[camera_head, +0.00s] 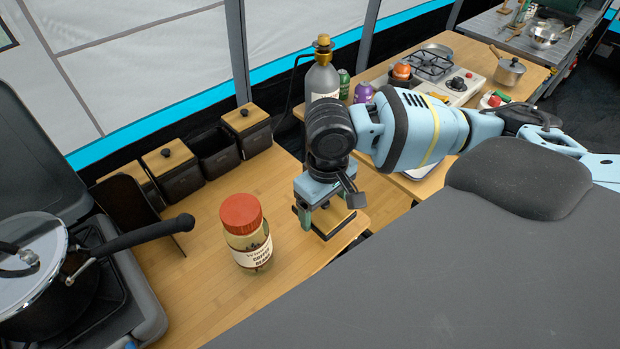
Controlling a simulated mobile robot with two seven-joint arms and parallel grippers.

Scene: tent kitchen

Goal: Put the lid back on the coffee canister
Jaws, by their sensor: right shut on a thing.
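Several dark square canisters stand in a row at the back of the wooden table. One canister (216,154) in the row is open at the top, and I take it to be the coffee canister. My right gripper (326,214) is above the right part of the table, shut on a square wooden lid (341,216) with a dark rim. The gripper partly hides the lid. The lid is apart from the open canister, in front of it and to the right. My left gripper is not in view.
Canisters with wooden lids stand left (172,172) and right (248,130) of the open one. A red-capped coffee bean jar (246,232) stands left of my gripper. A pot (38,275) on the left stove has a long handle reaching over the table. A grey bottle (321,80) stands behind.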

